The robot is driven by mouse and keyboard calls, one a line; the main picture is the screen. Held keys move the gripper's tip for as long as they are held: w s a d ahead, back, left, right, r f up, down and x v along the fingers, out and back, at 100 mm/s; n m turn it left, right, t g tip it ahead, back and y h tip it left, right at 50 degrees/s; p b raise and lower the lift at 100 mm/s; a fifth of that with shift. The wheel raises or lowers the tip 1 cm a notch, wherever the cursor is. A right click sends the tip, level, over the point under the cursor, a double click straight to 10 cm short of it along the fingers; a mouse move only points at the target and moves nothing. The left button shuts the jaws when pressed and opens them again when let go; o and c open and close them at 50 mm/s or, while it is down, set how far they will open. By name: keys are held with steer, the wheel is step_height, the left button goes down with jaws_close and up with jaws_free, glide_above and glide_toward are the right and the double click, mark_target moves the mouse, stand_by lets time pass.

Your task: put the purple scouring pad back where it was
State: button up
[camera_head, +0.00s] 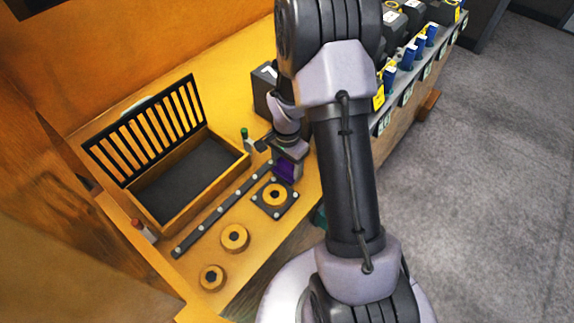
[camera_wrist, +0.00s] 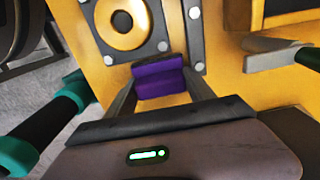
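The purple scouring pad (camera_wrist: 160,79) is between the two fingers of my gripper (camera_wrist: 160,84) in the wrist view. The fingers lie against its left and right sides. In the head view the pad (camera_head: 285,170) shows as a purple patch below my gripper (camera_head: 286,160), over the yellow worktop and just behind the square plate with a ring. Whether its underside touches the worktop is hard to tell. My arm hides part of the area to the right.
A wooden tray (camera_head: 147,219) with a dark floor and an upright black slatted rack (camera_head: 120,150) stand at left. A studded dark strip (camera_head: 222,208) runs before it. A ring on a plate (camera_head: 274,195) and two loose yellow rings (camera_head: 235,238) lie nearby.

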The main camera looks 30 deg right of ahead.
steer(key=o, duration=0.3)
step_height(320, 180, up, 12)
steer(key=r+p, duration=0.1)
steer(key=p, duration=0.2)
step_height(320, 180, up, 12)
steer(key=r+n+t, duration=0.1)
steer(key=n+t, duration=0.2)
steer(key=n, duration=0.1)
glide_above(286, 164)
steer(key=s+a, duration=0.4)
steer(key=a, duration=0.3)
steer(key=s+a+r+n+t+y, duration=0.1)
steer(key=s+a+r+n, duration=0.1)
steer(key=s, duration=0.4)
steer(key=s+a+r+n+t+y, duration=0.1)
steer(key=s+a+r+n, duration=0.2)
steer(key=s+a, duration=0.4)
steer(key=shift+s+r+n+t, duration=0.2)
steer(key=shift+r+n+t, duration=0.15)
steer(key=shift+r, duration=0.55)
step_height(286, 164, down, 14)
steer(key=b, duration=1.3)
steer(key=shift+b, duration=0.4)
